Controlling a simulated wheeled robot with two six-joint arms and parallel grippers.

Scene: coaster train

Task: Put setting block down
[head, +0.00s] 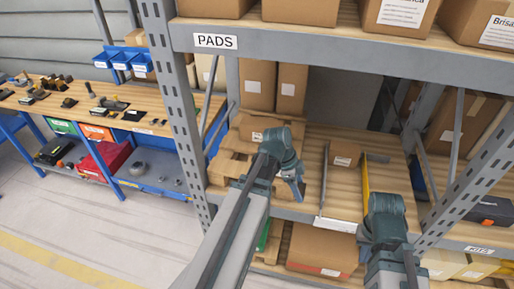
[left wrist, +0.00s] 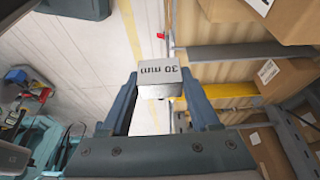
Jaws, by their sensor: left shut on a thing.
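The setting block (left wrist: 160,80) is a pale grey block with "30 mm" printed on its face. In the left wrist view it sits between the fingertips of my left gripper (left wrist: 162,100), which is shut on it. In the head view my left gripper (head: 294,188) hangs from its wrist over the front of the middle shelf, left of the metal divider. The block is too small to make out there. My right arm's wrist shows at the lower right of the head view, but its fingers are hidden.
Rack uprights (head: 172,90) stand at the sides. A workbench (head: 150,112) is further left.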

